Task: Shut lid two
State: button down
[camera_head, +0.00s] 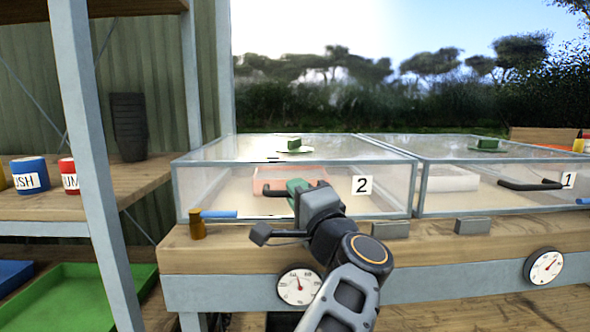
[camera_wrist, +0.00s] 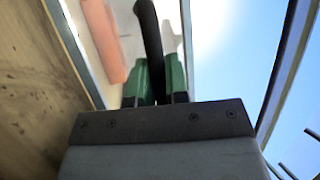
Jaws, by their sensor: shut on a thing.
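Lid two (camera_head: 215,149) is a clear pane in a grey metal frame, on the left glass-sided box marked with a white "2" plate (camera_head: 362,185). Its front edge appears to lie along the top of the box front; I cannot tell whether a thin gap is left. My gripper (camera_head: 298,188) is at the front of this box, its green fingers shut on the black bar handle (camera_head: 272,190). In the wrist view, the handle (camera_wrist: 148,35) runs between the two green fingers of my gripper (camera_wrist: 158,82). The fingers hide the handle's middle.
Box one, with its "1" plate (camera_head: 569,180) and black handle (camera_head: 530,185), adjoins on the right. A shelf post (camera_head: 90,150) stands left.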

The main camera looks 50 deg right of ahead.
jog(key=shift+f, duration=0.65)
jog(key=c, duration=1.4)
grip_release()
jog(key=shift+s, duration=0.1)
jog(key=shift+s+a, duration=0.2)
jog(key=shift+s, duration=0.3)
jog(key=p+v, duration=0.2)
jog(key=v, duration=1)
jog(key=shift+s+a, duration=0.25)
jog(key=shift+f, duration=0.1)
